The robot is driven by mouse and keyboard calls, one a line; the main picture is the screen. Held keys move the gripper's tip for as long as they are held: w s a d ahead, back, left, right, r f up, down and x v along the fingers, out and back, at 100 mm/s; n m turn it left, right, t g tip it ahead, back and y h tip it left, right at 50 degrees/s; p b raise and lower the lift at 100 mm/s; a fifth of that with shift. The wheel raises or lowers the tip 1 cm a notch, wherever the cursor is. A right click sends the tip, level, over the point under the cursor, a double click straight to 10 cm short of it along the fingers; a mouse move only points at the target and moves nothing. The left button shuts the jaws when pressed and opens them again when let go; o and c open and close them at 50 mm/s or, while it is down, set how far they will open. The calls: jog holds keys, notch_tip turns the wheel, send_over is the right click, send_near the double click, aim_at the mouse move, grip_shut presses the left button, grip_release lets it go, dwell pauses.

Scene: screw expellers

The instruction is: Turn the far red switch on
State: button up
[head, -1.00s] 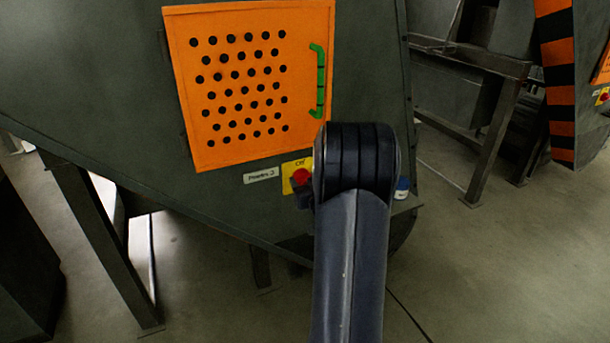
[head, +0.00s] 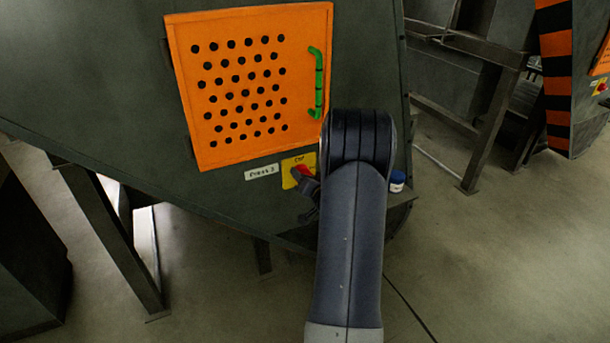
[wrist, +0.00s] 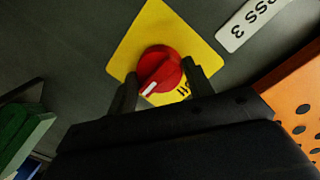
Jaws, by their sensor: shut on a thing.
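A red rotary switch (wrist: 158,70) with a white mark sits on a yellow plate (wrist: 150,28) on the grey machine in the wrist view. The white mark points toward the bottom of that view, to one side of the partly hidden lettering. My gripper (wrist: 162,86) has a finger on each side of the red knob and is shut on it. In the head view the switch (head: 303,172) and my gripper (head: 309,188) show just left of my arm, which hides part of them. Another red switch (head: 601,87) on a yellow plate is far off at the right edge.
An orange perforated panel (head: 243,135) with a green handle (head: 318,83) is above the switch. A white label (head: 262,172) is left of it. A blue-and-white container (head: 397,181) stands right of my arm on a small ledge. Open floor lies right.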

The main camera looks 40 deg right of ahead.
dwell(0.4)
jog(key=o, duration=0.9)
jog(key=shift+o, duration=0.2)
jog(key=v, duration=1)
jog(key=shift+s+a+p, duration=0.2)
jog(key=shift+s+p, duration=0.1)
jog(key=shift+p, duration=0.1)
jog(key=shift+w, duration=0.1)
jog(key=b+x, duration=0.1)
jog(key=x, duration=0.9)
jog(key=shift+w+d+f, duration=0.1)
jog(key=shift+w+d, duration=0.1)
jog(key=shift+w, duration=0.1)
